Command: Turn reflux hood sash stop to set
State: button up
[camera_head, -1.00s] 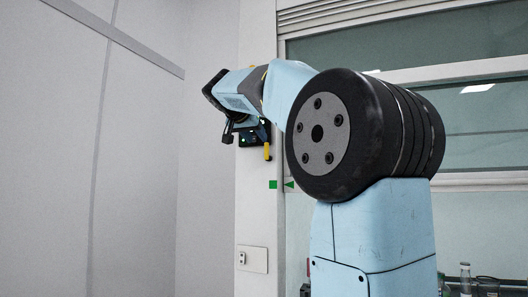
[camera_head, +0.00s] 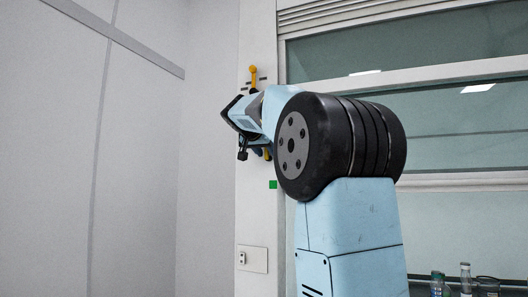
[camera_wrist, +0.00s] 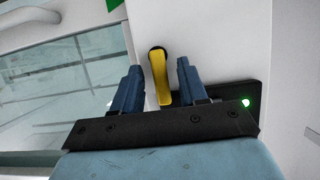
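A yellow lever (camera_wrist: 160,77) on a dark round pivot stands out from the pale post in the wrist view. It lies between the two blue fingers of my gripper (camera_wrist: 157,85), with a gap visible on each side. The gripper is open. In the head view, part of a yellow lever (camera_head: 267,154) shows beside my gripper (camera_head: 255,152), mostly hidden by the wrist. I cannot tell from labels which lever is the reflux sash stop.
The pale post (camera_head: 256,215) carries a green square (camera_head: 273,185) below my gripper and an outlet (camera_head: 252,260) lower down. The fumehood sash glass (camera_head: 450,105) is to the right, with glassware (camera_head: 465,275) at the lower right. A bare wall is on the left.

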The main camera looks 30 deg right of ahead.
grip_shut()
jog(key=shift+a, duration=0.15)
jog(key=shift+w+a+f+n+g+h, duration=0.2)
jog(key=shift+w+f+n+g+h, duration=0.65)
jog(key=shift+n, duration=1.4)
jog(key=shift+s+a+f+n+g+h, duration=0.1)
jog(key=shift+s+a+n+g+h, duration=0.25)
jog(key=shift+n+h, duration=1.45)
jog(key=shift+w+a+f+n+g+h, duration=0.1)
jog(key=shift+w+f+n+g+h, duration=0.5)
jog(key=shift+n, duration=2.05)
jog(key=shift+s+r, duration=0.1)
